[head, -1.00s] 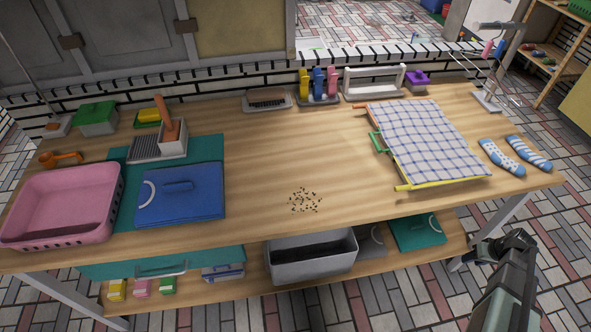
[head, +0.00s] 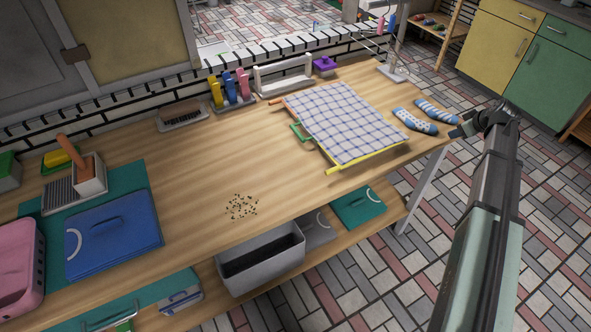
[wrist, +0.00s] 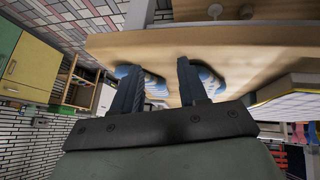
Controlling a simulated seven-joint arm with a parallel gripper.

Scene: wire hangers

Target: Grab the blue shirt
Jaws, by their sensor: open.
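The blue shirt (head: 118,241) lies folded on a teal mat (head: 128,178) at the left of the table in the head view, with a pale curved strip at its left side. My gripper (head: 460,131) is at the table's right edge, beside the blue patterned socks (head: 415,121) and far to the right of the shirt. In the wrist view my gripper (wrist: 157,72) has its two fingers apart with nothing between them, and the socks (wrist: 208,78) show behind the fingers. The shirt is not visible in the wrist view.
A checked cloth (head: 345,122) on a rack lies left of the socks. A pink basket (head: 20,262) and a brush holder (head: 88,178) stand near the shirt. Small dark bits (head: 241,207) lie mid-table. The tabletop between shirt and cloth is otherwise clear.

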